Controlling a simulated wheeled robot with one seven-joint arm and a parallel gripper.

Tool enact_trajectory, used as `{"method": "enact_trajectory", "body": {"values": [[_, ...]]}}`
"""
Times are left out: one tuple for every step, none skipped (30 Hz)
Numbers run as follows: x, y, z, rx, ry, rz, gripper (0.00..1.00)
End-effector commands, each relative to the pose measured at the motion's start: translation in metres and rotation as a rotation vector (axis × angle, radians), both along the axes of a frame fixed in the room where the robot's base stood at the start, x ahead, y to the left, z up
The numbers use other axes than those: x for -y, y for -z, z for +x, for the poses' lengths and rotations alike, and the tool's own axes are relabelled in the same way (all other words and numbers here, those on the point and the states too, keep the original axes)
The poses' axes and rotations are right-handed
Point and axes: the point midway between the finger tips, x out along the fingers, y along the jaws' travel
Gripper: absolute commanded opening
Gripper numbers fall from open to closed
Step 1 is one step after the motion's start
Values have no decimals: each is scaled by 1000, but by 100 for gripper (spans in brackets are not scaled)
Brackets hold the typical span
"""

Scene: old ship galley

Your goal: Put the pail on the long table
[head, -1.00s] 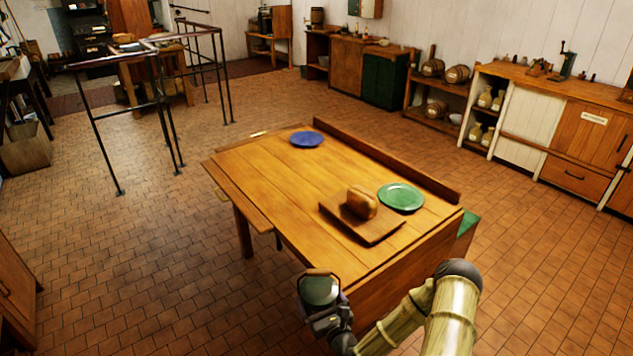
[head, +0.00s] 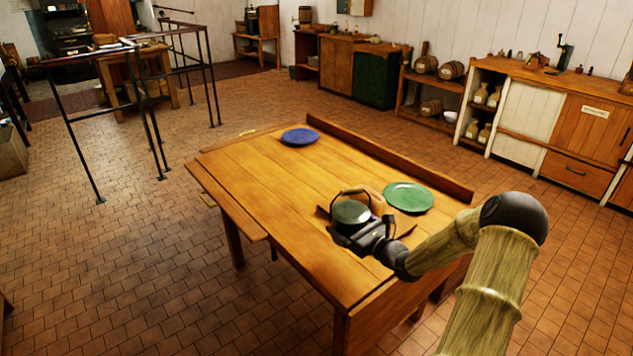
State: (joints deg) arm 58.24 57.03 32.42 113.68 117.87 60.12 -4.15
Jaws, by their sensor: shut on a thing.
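The pail (head: 350,212) is a small dark vessel with a green round top and a thin arched handle. My gripper (head: 358,235) is shut on it at its near side. The pail looks upright and shows over the near right part of the wooden table (head: 255,170), which I take as the long table. I cannot tell how high above the tabletop it is.
A blue plate (head: 300,136) lies at the far end. The tabletop's left and middle are bare. A metal rail frame (head: 150,110) stands at the far left.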

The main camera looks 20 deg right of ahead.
Motion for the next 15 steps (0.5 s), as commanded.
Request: {"method": "enact_trajectory", "body": {"values": [[-2,-2,1,4,-3,1,50],[-2,-2,1,4,-3,1,50],[-2,-2,1,4,-4,1,50],[-3,-2,1,4,-4,1,50],[-3,-2,1,4,-4,1,50],[-3,-1,1,4,-4,1,50],[-3,1,1,3,-4,2,50],[-3,3,1,3,-3,3,50],[-2,7,1,2,-3,4,50],[-2,11,1,2,-3,4,50],[-2,16,1,1,-2,5,50],[-2,23,0,0,-2,4,50],[-2,28,0,0,-2,4,50],[-2,34,0,0,-2,5,50],[-1,41,0,1,-2,5,50]]}}
